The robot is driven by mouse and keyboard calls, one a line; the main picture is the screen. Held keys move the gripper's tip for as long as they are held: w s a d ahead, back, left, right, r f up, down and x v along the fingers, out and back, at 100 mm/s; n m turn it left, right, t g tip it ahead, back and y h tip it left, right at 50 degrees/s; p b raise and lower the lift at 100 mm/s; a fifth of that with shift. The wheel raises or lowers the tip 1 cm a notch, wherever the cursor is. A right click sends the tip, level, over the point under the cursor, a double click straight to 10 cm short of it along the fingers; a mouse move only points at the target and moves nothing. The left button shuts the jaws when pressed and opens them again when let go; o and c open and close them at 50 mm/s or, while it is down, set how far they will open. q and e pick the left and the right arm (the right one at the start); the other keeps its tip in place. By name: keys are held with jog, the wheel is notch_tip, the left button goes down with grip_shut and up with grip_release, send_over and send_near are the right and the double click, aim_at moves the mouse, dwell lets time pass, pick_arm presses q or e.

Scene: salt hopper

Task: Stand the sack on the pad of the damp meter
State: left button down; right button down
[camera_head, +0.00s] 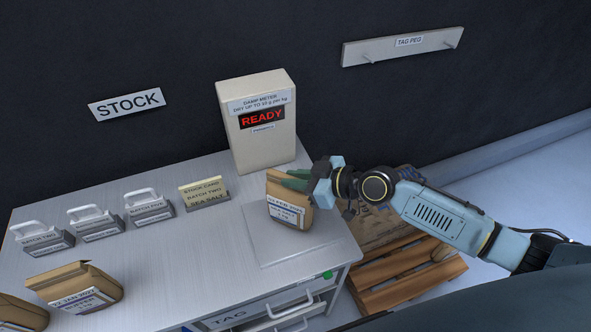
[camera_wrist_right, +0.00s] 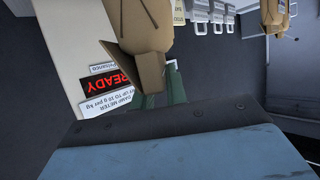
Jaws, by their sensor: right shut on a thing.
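The damp meter (camera_head: 250,148) is a cream upright box with a red READY display, at the back of the bench. Its pale square pad (camera_head: 308,244) lies in front of it. My right gripper (camera_head: 292,181) is shut on the top of a brown paper sack (camera_head: 289,213) with a white label. The sack is near upright over the pad; I cannot tell whether its base touches. In the right wrist view the green fingers (camera_wrist_right: 165,90) grip the sack (camera_wrist_right: 144,25), and the meter (camera_wrist_right: 75,30) is beside it. My left gripper is out of view.
Several grey handled blocks (camera_head: 149,207) and a stock card (camera_head: 204,193) line the back. A wooden pallet (camera_head: 405,270) is on the floor to the right. A tag peg rail (camera_head: 400,47) hangs on the wall.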

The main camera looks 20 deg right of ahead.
jog(key=shift+w, duration=0.15)
jog(key=shift+f, duration=0.1)
jog(key=c, duration=1.8)
grip_release()
jog(key=shift+f, duration=0.2)
jog(key=o, duration=0.4)
jog(key=shift+r, duration=0.2)
jog(key=b+v, duration=0.2)
jog(key=v, duration=1)
jog(key=shift+b, duration=0.35)
